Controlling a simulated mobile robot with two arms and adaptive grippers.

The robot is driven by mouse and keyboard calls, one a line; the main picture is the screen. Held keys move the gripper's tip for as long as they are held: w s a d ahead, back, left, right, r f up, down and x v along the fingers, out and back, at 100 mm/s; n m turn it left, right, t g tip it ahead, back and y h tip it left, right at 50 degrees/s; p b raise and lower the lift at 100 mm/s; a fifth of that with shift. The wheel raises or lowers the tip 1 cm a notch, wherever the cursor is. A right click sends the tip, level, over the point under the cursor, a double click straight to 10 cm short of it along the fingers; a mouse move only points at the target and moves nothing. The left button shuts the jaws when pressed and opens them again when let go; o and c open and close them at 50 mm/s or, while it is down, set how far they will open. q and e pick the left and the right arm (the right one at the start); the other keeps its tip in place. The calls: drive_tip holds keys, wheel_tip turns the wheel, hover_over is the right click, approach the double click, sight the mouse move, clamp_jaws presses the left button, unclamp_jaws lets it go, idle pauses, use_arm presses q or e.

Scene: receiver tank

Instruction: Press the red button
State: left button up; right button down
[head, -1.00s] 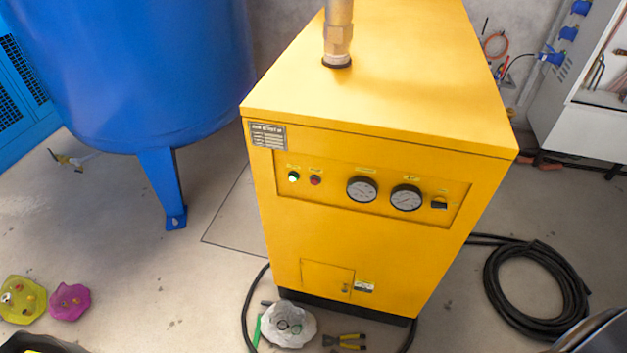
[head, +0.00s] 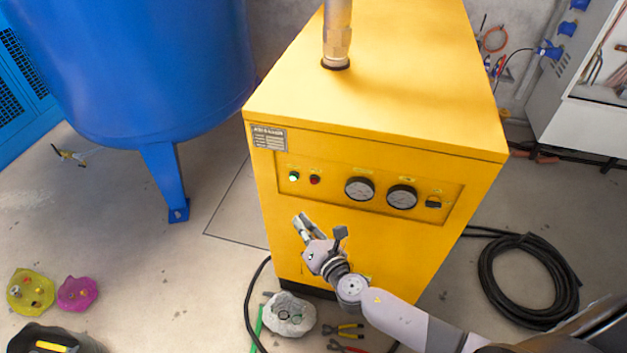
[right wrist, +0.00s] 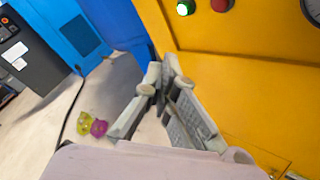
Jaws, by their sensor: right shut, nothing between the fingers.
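The red button (head: 314,180) is on the front panel of the yellow machine (head: 400,240), just right of a lit green button (head: 293,177). The red button (right wrist: 221,4) also shows at the top edge of the right wrist view, partly cut off. My right gripper (head: 299,218) is in front of the machine, below the two buttons and apart from them. In the right wrist view its fingertips (right wrist: 167,68) are together, with nothing between them. My left gripper is not in view.
Two round gauges (head: 359,189) sit right of the buttons. A blue tank (head: 140,70) stands at the left. A coiled black hose (head: 570,285) lies on the floor at the right.

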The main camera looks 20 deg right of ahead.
sight(314, 181)
drive_tip(key=shift+w+r, duration=0.1)
drive_tip(key=shift+r, duration=0.05)
drive_tip(key=w+d+b, duration=0.1)
drive_tip(key=w+d, duration=0.4)
drive_tip(key=w, duration=0.2)
idle(0.6)
drive_tip(key=shift+w, duration=0.15)
idle(1.1)
drive_tip(key=shift+w+d+b, duration=0.2)
drive_tip(key=shift+w+b, duration=0.1)
drive_tip(key=shift+w+d, duration=0.3)
drive_tip(key=shift+w, duration=0.1)
idle(0.8)
drive_tip(key=shift+s, duration=0.1)
drive_tip(key=shift+s+a, duration=0.55)
drive_tip(key=shift+s, duration=0.15)
